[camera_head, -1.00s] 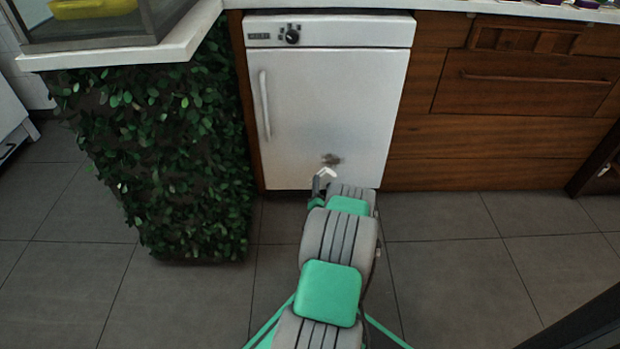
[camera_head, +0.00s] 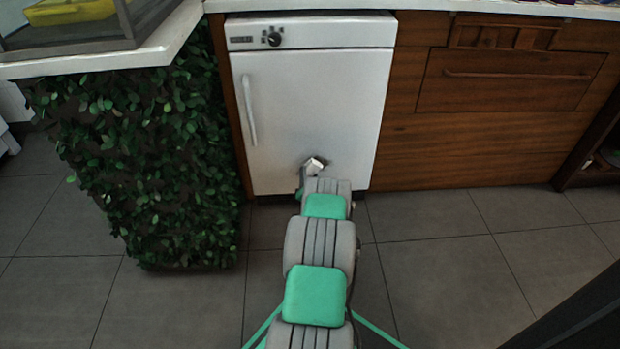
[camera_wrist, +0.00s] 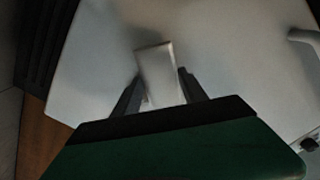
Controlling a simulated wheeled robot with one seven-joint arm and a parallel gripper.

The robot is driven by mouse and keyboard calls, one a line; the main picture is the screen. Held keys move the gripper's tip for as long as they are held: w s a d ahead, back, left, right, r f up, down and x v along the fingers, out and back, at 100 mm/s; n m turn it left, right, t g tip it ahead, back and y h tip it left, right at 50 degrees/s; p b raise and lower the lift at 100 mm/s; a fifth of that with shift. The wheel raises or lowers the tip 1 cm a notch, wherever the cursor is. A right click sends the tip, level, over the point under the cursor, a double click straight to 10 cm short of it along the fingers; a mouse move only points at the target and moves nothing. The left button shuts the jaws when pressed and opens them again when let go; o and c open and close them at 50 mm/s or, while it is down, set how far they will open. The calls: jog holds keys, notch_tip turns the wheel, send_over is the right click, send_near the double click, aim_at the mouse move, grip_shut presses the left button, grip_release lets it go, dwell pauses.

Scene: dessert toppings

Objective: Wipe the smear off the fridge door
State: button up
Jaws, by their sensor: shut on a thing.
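The white fridge door (camera_head: 305,105) stands ahead of me, shut, with its handle at the left. My gripper (camera_wrist: 160,78) is shut on a small white block-like wiper (camera_wrist: 155,66), which sticks out past the fingertips towards the door. In the head view the wiper (camera_head: 314,164) is over the low middle of the door, where the smear is. Only a little brownish dark smear (camera_head: 320,158) shows at its edge; the rest is hidden. I cannot tell whether the wiper touches the door.
A leafy green panel (camera_head: 140,160) stands close on the left under a white counter (camera_head: 110,66). Wooden cabinets (camera_head: 470,140) adjoin the fridge on the right. The tiled floor (camera_head: 440,260) to the right of my arm is clear.

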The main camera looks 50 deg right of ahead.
jog(key=shift+x, duration=0.85)
dwell(0.3)
